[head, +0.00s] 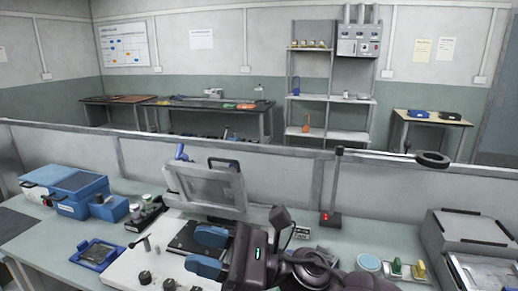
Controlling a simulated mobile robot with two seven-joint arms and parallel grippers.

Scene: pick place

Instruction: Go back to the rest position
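My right gripper (206,251) is low in the middle of the head view, over the workbench (57,245). Its dark arm comes in from the bottom edge, right of the middle. Its two blue fingertips point left and stand apart, with no object visible between them. Behind and beside the fingers are a white panel (122,273) with dark knobs and a dark flat plate, partly covered by the gripper. I cannot tell whether the fingers touch the panel. My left gripper is not in view.
A grey tilted frame (208,187) stands just behind the gripper. Blue boxes (82,197) and a blue tray (97,254) are at left. A lamp on a thin post (334,187), a round light disc (369,263) and grey cases (466,232) are at right. A low partition (270,170) closes the back.

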